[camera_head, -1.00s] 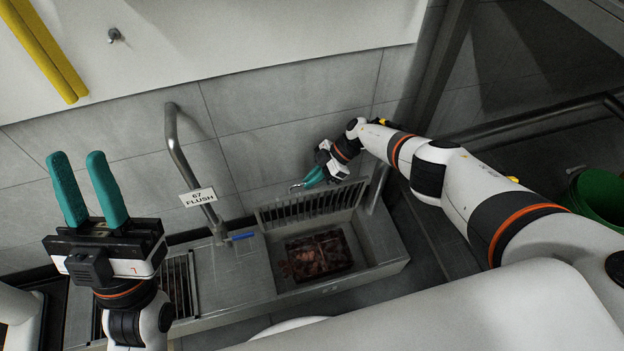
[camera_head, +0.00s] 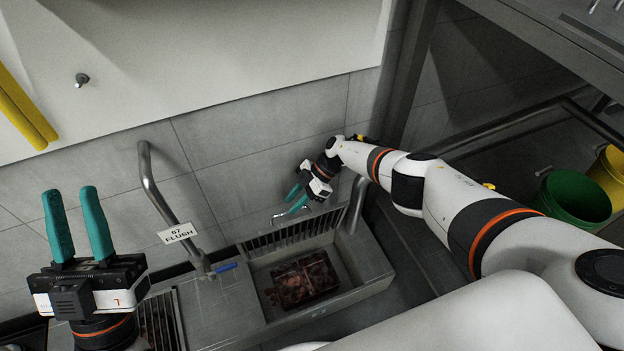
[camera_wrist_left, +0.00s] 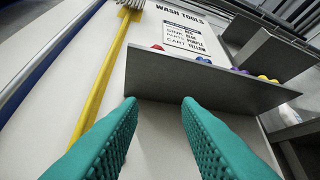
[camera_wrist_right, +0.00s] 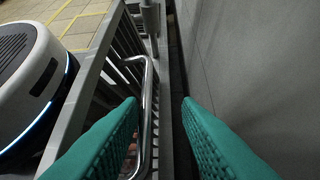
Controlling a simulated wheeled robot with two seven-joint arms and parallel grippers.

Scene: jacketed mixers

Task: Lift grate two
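A slatted metal grate (camera_head: 290,236) stands steeply tilted at the back edge of the right-hand drain pit. Its bent wire handle (camera_head: 291,212) sticks out near its upper edge, and the handle also shows in the right wrist view (camera_wrist_right: 148,115). My right gripper (camera_head: 292,200) is open just above the handle, its teal fingers apart. I cannot tell if a finger touches the handle. A second grate (camera_head: 161,325) lies over the left pit, partly hidden by my left arm. My left gripper (camera_head: 77,195) is open and empty, pointing up, away from both grates.
The open pit holds a basket of brown debris (camera_head: 303,282). A bent pipe (camera_head: 148,180) with a "67 FLUSH" sign (camera_head: 177,233) and blue lever (camera_head: 226,267) rises between the pits. Green (camera_head: 575,195) and yellow (camera_head: 610,175) buckets stand at right. The tiled wall is close behind.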

